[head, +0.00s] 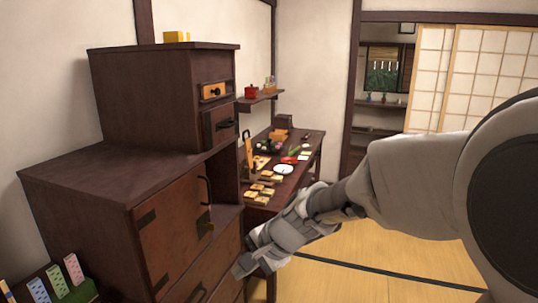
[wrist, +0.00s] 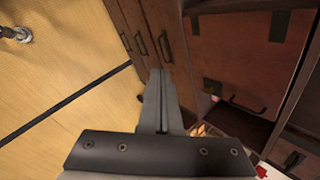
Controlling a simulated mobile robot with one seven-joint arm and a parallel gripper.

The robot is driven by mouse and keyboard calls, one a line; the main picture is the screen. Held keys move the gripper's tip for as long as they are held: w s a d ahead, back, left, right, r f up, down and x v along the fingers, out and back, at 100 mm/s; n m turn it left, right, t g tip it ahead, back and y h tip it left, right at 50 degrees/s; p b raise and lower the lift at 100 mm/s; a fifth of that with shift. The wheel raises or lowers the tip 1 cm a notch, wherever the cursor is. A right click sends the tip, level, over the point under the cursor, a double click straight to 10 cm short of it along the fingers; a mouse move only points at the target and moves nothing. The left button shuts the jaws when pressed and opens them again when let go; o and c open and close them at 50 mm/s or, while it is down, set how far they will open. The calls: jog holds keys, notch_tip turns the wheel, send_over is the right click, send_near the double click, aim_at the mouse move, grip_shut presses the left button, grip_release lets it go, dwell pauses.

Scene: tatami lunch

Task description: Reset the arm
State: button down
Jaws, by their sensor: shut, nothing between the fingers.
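My arm reaches in from the right side of the head view. My gripper (head: 240,271) is at its lower left end, in front of the lower drawers of a dark wooden step chest (head: 90,180). In the wrist view my gripper (wrist: 158,75) is shut, its two fingers side by side with nothing between them. The chest's drawer fronts and black handles fill the upper right of that view. I cannot tell how far the fingertips are from the chest.
A long low table (head: 312,148) with food and a white plate (head: 283,169) stands behind the chest. A small shelf (head: 262,99) holds a red pot (head: 251,92). Tatami floor (head: 400,255) lies open to the right. Sliding paper doors (head: 478,75) stand at the back.

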jog(key=s+d+r+n+t+h+p, duration=0.1)
jog(key=s+d+r+n+h+p, duration=0.1)
jog(key=s+d+r, duration=0.4)
jog(key=s+d+r+n+t+h+p, duration=0.1)
jog(key=s+d+r+n+h, duration=0.3)
jog(key=s+d, duration=0.8)
jog(key=shift+s+d+r+n+p, duration=0.15)
jog(key=shift+d+r+n+p, duration=0.8)
jog(key=shift+n, duration=0.55)
